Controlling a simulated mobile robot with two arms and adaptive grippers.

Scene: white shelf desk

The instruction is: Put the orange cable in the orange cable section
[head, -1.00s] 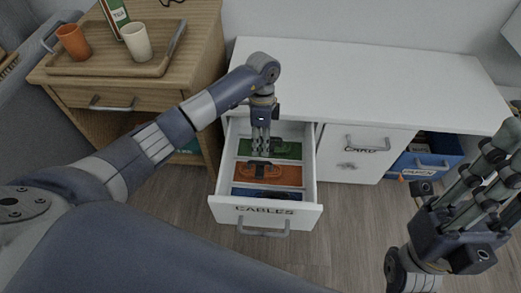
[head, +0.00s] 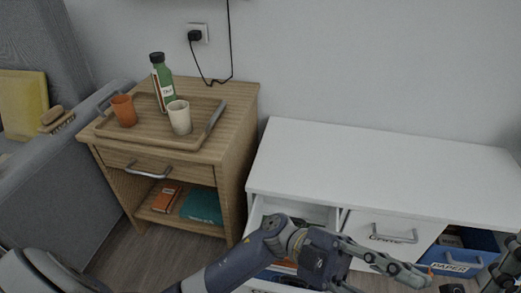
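The open cables drawer (head: 300,208) pulls out at the left end of the white desk. My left arm crosses in front of it and hides most of its inside. Only a sliver of the orange section (head: 284,265) shows beneath the arm; I cannot make out the orange cable. My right gripper (head: 500,270) is at the bottom right corner, mostly cut off by the picture edge.
The desk top (head: 380,170) is bare. A shut drawer (head: 388,236) and a blue paper bin (head: 462,252) sit right of the open drawer. A wooden nightstand (head: 235,130) at left carries a tray (head: 205,130) with two cups and a green bottle. A sofa stands far left.

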